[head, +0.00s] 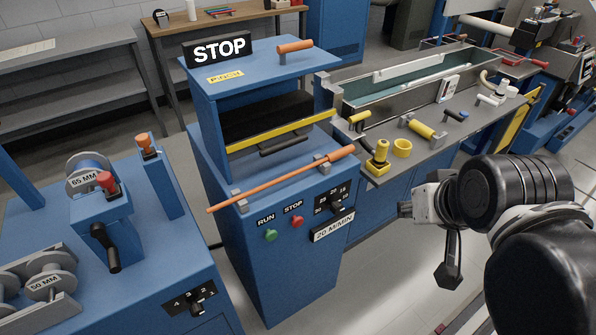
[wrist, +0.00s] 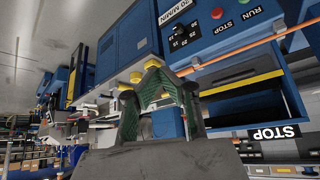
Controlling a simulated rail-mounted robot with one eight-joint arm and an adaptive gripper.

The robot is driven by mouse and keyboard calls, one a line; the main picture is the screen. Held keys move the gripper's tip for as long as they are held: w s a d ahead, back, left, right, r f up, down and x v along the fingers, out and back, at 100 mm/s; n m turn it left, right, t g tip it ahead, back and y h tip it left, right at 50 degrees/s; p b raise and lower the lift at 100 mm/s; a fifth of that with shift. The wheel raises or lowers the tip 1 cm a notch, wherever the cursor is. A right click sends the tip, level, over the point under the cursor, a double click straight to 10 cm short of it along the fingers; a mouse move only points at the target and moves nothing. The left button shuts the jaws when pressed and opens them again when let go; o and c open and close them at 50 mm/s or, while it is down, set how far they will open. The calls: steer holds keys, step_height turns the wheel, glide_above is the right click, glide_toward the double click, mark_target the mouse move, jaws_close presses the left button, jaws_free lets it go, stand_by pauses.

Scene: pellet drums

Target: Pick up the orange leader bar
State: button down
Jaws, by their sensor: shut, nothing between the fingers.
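The orange leader bar (head: 285,182) is a long thin rod with a thicker end at the right. It rests on small grey brackets across the front of the blue machine with the STOP sign, above its buttons. In the wrist view, which looks upside down, the bar (wrist: 240,52) runs beyond my fingers, to the upper right. My gripper (head: 404,209) is shut and empty, to the right of the bar and clearly apart from it. Its fingertips (wrist: 153,66) come together in the wrist view.
The blue machine (head: 265,270) has green and red buttons and a dial on its front. A bench (head: 455,135) to its right holds a trough, a yellow ring (head: 402,148) and yellow-handled tools. A blue station with spools (head: 90,190) stands left. Open floor lies between machine and arm.

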stand_by(0.4)
steer(key=c, duration=1.4)
jaws_free()
